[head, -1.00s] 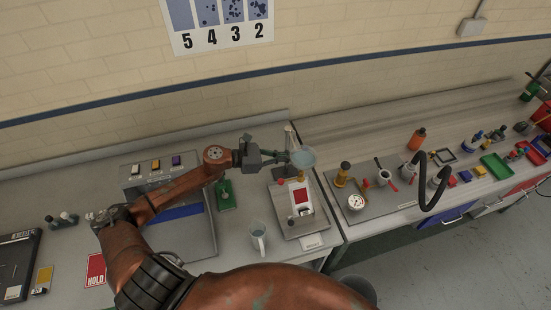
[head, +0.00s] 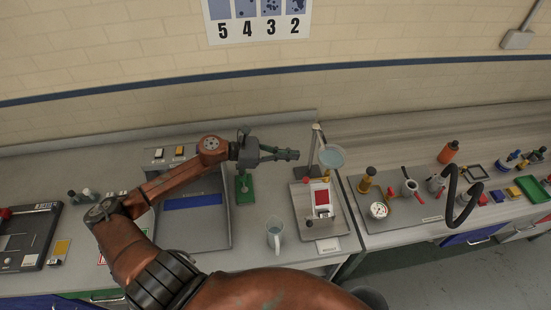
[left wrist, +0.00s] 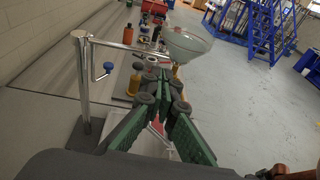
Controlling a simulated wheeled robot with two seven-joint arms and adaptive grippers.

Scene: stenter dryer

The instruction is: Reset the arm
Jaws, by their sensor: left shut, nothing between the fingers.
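My left arm reaches in from the left in the head view, over the grey bench. My left gripper (head: 292,155) is shut and empty. It points right, just left of the metal stand (head: 315,150) that holds a pale round funnel (head: 332,157). In the left wrist view the green-padded fingers (left wrist: 165,95) meet at their tips, with nothing between them. The stand (left wrist: 84,90) shows there to the left, and the funnel (left wrist: 186,44) lies beyond the fingertips. My right gripper is not in view.
A grey tray (head: 340,224) with a red and white device lies below the stand. A clear jug (head: 274,235) stands near the front edge. A green block (head: 244,190) is under the gripper. A second bench with an orange bottle (head: 448,152) is at right.

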